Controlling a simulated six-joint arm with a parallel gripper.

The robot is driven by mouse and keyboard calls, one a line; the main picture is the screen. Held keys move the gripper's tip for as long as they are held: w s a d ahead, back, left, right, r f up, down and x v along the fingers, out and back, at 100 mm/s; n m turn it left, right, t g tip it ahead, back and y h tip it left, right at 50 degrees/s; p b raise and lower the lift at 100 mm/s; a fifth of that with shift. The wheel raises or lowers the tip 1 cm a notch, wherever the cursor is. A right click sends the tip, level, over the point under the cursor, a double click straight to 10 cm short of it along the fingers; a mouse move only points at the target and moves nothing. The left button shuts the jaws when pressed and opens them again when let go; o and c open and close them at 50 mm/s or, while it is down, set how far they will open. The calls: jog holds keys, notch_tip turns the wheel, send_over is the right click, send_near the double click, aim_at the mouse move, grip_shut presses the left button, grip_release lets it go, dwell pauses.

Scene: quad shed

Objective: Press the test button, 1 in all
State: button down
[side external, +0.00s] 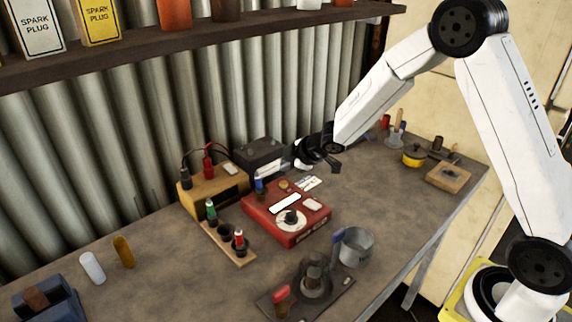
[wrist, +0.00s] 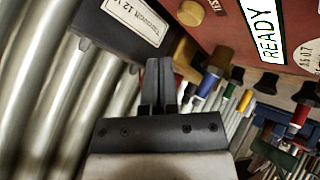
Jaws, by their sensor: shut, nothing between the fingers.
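The red tester box (side external: 262,216) stands on the bench in the side external view, with a dial, a white strip and a blue terminal on top. Its round yellowish test button (side external: 283,184) is near the back edge. In the wrist view the button (wrist: 190,13) is at the top, beside partly cut-off lettering, with the READY display (wrist: 265,30) to its right. My gripper (side external: 335,167) is shut and empty, above and behind the box and apart from the button. In the wrist view its fingers (wrist: 158,75) point up the picture, below the button.
A dark battery (side external: 262,155) stands behind the tester, and a tan box (side external: 213,190) with leads is to its left. A wooden strip (side external: 228,243) holds coloured terminals in front. A metal cup (side external: 355,247) stands to the right. The corrugated wall (side external: 130,140) is behind.

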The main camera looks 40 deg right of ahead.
jog(key=shift+f, duration=1.25)
jog(key=shift+f, duration=0.85)
dwell(2.5)
jog(key=shift+r, duration=0.85)
jog(key=shift+r, duration=0.1)
jog(key=shift+r, duration=2.45)
